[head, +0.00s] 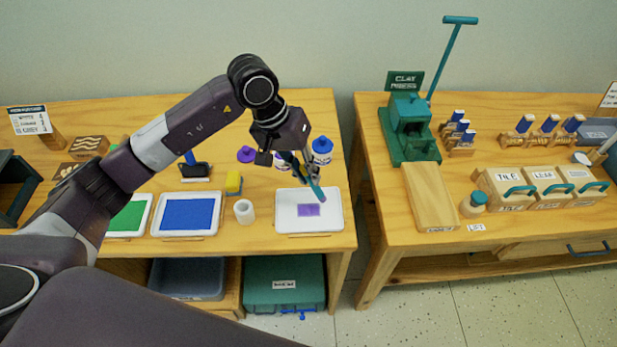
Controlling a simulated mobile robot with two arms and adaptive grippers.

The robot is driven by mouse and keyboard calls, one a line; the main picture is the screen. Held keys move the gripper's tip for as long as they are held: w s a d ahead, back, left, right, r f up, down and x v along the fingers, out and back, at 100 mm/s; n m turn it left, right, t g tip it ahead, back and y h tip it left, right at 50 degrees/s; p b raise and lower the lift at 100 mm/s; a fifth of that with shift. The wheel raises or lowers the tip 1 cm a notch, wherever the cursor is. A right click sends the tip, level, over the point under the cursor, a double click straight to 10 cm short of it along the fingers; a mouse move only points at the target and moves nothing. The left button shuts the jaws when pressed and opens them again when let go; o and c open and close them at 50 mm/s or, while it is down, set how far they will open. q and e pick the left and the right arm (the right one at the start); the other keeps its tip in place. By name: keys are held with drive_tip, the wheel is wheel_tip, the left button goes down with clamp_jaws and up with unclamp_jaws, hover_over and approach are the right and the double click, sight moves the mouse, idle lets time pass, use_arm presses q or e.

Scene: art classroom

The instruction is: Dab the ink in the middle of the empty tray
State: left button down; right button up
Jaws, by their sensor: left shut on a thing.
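A white tray (282,221) lies near the right front corner of the left table. A purple ink patch (309,210) is near its middle. My left gripper (301,174) points down over the tray's back part, shut on a slender teal-handled tool (317,189). The fingers hide part of the tool, and I cannot tell whether its tip touches the tray. A purple-capped ink container (247,154) and a blue-capped ink bottle (322,150) stand behind the tray. Another bottle is partly hidden by my gripper. My right gripper is out of view.
A blue-filled tray (187,214) and a green-filled tray (129,216) lie to the left. A white roll (244,211), a yellow sponge (233,183) and a black-headed roller (195,171) are nearby. A gap separates the right table with its green clay press (409,129).

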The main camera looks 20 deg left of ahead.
use_arm(q)
drive_tip(key=r, duration=0.2)
drive_tip(key=shift+w+d+r+p, duration=0.15)
drive_tip(key=shift+d+r+p, duration=0.05)
drive_tip(key=shift+r+p, duration=0.15)
drive_tip(key=shift+a+r, duration=0.1)
drive_tip(key=shift+r, duration=0.45)
